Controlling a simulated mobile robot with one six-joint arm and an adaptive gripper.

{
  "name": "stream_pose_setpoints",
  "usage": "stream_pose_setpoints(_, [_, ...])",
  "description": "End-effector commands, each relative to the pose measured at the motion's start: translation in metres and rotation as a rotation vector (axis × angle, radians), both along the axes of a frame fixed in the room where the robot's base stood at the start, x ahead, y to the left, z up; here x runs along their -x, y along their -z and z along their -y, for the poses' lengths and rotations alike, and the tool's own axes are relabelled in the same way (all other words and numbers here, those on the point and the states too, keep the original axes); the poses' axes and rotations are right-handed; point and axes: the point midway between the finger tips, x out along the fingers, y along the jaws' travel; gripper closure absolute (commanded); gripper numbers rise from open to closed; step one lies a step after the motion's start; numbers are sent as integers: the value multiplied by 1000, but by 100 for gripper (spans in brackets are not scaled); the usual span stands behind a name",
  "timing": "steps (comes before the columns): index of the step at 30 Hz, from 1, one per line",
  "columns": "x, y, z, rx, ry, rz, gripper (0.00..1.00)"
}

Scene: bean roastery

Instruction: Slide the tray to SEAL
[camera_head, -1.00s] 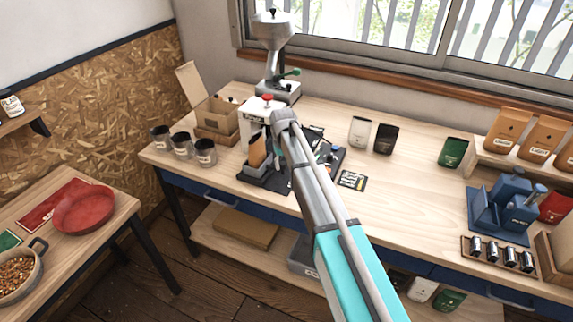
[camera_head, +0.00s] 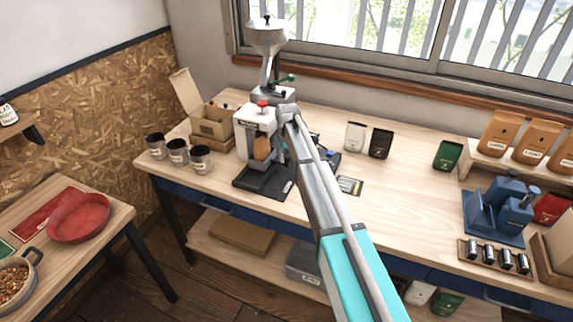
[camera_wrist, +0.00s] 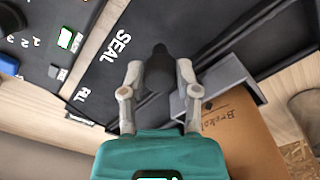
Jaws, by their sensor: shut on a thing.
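The tray (camera_wrist: 228,80) is a grey metal holder at the right in the wrist view, with a brown coffee bag (camera_wrist: 235,130) in it. My gripper (camera_wrist: 158,75) is shut on the tray's dark knob (camera_wrist: 158,60). The white SEAL mark (camera_wrist: 115,47) is on the black base, just left of the knob. The FILL mark (camera_wrist: 82,95) is lower left and partly unclear. In the head view the bag (camera_head: 262,148) stands upright under the white sealer (camera_head: 255,122). My arm hides the gripper and knob there.
A grinder (camera_head: 268,45) stands behind the sealer. A white bag (camera_head: 355,136) and a black bag (camera_head: 380,143) stand to the right. The wooden bench (camera_head: 400,190) is clear at its middle front.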

Motion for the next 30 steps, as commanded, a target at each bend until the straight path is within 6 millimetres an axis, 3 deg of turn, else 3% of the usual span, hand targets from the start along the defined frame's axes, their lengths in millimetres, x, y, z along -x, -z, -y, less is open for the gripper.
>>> stream_pose_setpoints(1, [-11, 0, 0, -4, 0, 2, 100])
stream_pose_setpoints(9, [-43, 0, 12, -5, -1, 3, 100])
stream_pose_setpoints(22, [-48, 0, 15, -6, -2, 4, 100])
stream_pose_setpoints(23, [-48, 0, 15, -6, -2, 4, 53])
stream_pose_setpoints(27, [-48, 0, 15, -4, -1, 2, 27])
stream_pose_setpoints(30, [-47, 0, 16, -3, -1, 2, 23])
